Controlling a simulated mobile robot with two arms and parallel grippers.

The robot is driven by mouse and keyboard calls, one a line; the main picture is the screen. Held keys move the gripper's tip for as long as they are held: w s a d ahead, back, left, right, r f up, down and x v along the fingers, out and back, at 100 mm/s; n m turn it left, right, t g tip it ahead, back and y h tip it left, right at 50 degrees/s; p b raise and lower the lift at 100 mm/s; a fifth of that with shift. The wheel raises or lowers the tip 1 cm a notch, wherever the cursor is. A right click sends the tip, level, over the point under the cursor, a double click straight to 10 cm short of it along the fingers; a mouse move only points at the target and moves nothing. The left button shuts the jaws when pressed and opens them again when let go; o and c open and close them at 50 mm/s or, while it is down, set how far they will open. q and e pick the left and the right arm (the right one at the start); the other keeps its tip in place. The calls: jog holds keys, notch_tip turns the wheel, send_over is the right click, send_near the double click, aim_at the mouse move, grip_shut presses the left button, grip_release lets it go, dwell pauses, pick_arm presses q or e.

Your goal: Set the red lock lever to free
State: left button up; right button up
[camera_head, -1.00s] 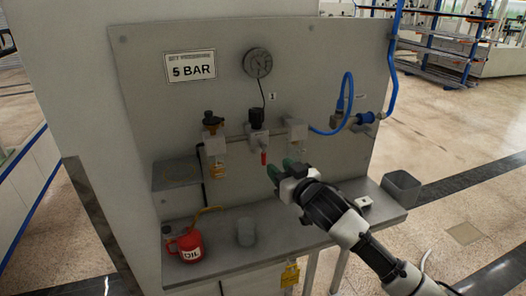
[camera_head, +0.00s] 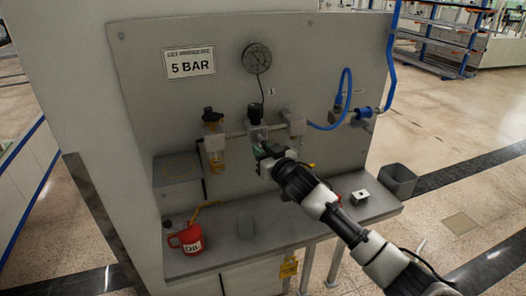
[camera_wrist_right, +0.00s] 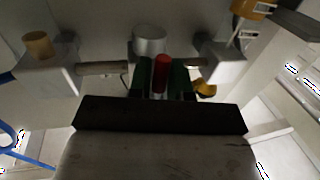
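The red lock lever (camera_wrist_right: 160,76) shows in the right wrist view as a short red bar below a round grey metal part (camera_wrist_right: 149,40). My right gripper (camera_wrist_right: 161,78) has its two green fingers on either side of the lever, with no clear gap, so it looks shut on it. In the head view my right gripper (camera_head: 262,157) is at the middle valve unit with the black knob (camera_head: 254,112) and hides the lever. My left gripper is not in view.
A glass-bowled unit (camera_head: 214,142) is left of the gripper, and a grey block (camera_head: 294,122) with a blue hose (camera_head: 346,95) is right. A red oil can (camera_head: 187,239), a grey cup (camera_head: 245,226) and a grey bin (camera_head: 398,180) are below.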

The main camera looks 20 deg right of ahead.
grip_shut()
jog(key=shift+a+m, duration=0.1)
jog(key=shift+m, duration=0.2)
jog(key=m, duration=0.2)
jog(key=a+m+t+b, duration=0.1)
jog(key=m, duration=0.3)
jog(key=shift+a+r+m+t, duration=0.25)
jog(key=shift+a+m+t, duration=0.05)
jog(key=shift+s+a+r+m+t+h+p, duration=0.1)
jog(key=shift+a+r+m+t+h+p, duration=0.35)
jog(key=shift+m, duration=1.35)
jog(key=shift+w+d+r+m+t+h+p, duration=0.1)
jog(key=shift+r+m+h+p, duration=0.35)
jog(key=shift+m, duration=1.35)
jog(key=shift+s+a+r+m+t+h+p, duration=0.2)
jog(key=shift+m+h, duration=0.5)
jog(key=shift+m, duration=1.1)
jog(key=shift+w, duration=0.1)
jog(key=shift+o, duration=2.2)
grip_release()
jog(key=shift+f, duration=0.1)
